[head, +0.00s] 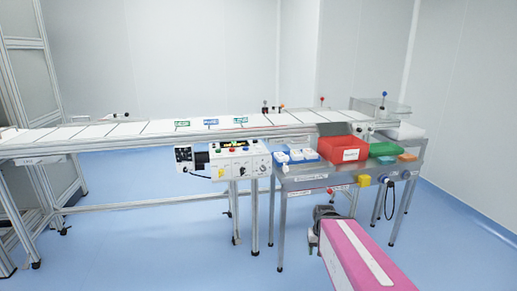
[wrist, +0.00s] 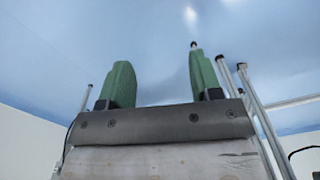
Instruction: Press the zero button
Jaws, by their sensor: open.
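A white control box (head: 238,160) hangs under the near side of the conveyor, left of the steel side table. It has a small lit display (head: 234,144), coloured buttons and knobs. Its labels are too small to read, so I cannot tell which button is the zero button. My gripper shows in the wrist view with two green fingers (wrist: 161,60) spread apart and nothing between them.
The long white conveyor (head: 100,131) runs across the room. The side table (head: 330,182) holds a red bin (head: 342,148), a blue tray (head: 297,158) and a green bin (head: 384,149). A yellow item (head: 364,181) is on its front edge. Blue floor (head: 150,240) is open in front.

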